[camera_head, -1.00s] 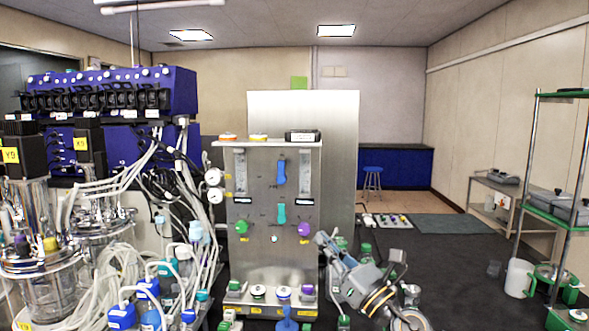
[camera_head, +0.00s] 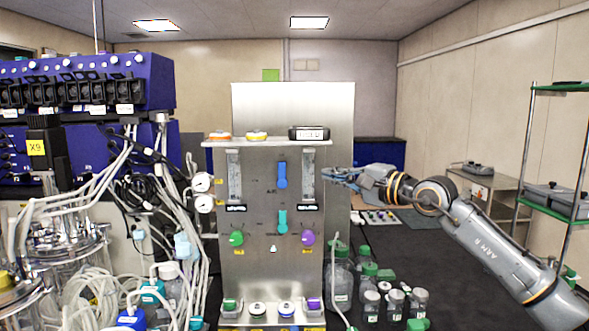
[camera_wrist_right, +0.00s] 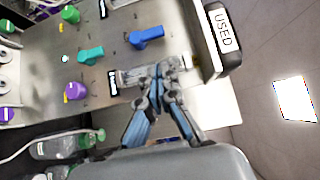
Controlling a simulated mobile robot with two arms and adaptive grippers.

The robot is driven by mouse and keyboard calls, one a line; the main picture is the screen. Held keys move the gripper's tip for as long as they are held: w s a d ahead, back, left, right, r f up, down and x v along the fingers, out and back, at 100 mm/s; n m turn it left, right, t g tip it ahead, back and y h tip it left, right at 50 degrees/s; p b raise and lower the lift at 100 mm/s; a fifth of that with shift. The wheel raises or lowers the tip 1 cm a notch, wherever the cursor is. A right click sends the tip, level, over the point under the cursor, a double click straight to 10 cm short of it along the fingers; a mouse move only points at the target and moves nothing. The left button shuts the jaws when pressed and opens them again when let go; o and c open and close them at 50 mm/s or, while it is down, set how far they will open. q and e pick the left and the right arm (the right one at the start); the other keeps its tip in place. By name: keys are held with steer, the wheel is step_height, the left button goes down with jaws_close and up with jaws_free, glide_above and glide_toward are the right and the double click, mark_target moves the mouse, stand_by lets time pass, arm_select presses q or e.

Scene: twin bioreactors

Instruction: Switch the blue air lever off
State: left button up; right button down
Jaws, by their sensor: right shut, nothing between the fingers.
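The blue lever (camera_head: 282,175) stands upright on the steel panel (camera_head: 262,262), between two clear flow tubes; it also shows in the right wrist view (camera_wrist_right: 147,37). A teal lever (camera_head: 282,221) stands upright below it. My right gripper (camera_head: 328,174) is shut and empty, in front of the panel's right edge by the right flow tube (camera_head: 308,175). It is to the right of the blue lever, at about its height, and apart from it. In the right wrist view the fingers (camera_wrist_right: 164,72) cover part of the flow tube. My left gripper is not in view.
A green knob (camera_head: 236,239) and a purple knob (camera_head: 308,238) sit lower on the panel. The top shelf (camera_head: 266,144) carries a black "USED" box (camera_head: 309,133). Bottles (camera_head: 341,283) stand at the panel's right foot. Tubing and glass vessels crowd the left.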

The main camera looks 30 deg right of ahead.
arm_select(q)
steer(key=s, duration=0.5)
arm_select(e)
steer(key=p, duration=0.5)
glide_toward(282, 174)
step_height(282, 174, up, 2)
steer(key=w+d, duration=0.2)
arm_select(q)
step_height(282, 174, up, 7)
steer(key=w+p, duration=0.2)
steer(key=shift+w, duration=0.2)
arm_select(e)
steer(key=x, duration=0.4)
steer(key=shift+w+a+f, duration=0.25)
steer(key=shift+w+f, duration=0.05)
steer(key=shift+w, duration=0.05)
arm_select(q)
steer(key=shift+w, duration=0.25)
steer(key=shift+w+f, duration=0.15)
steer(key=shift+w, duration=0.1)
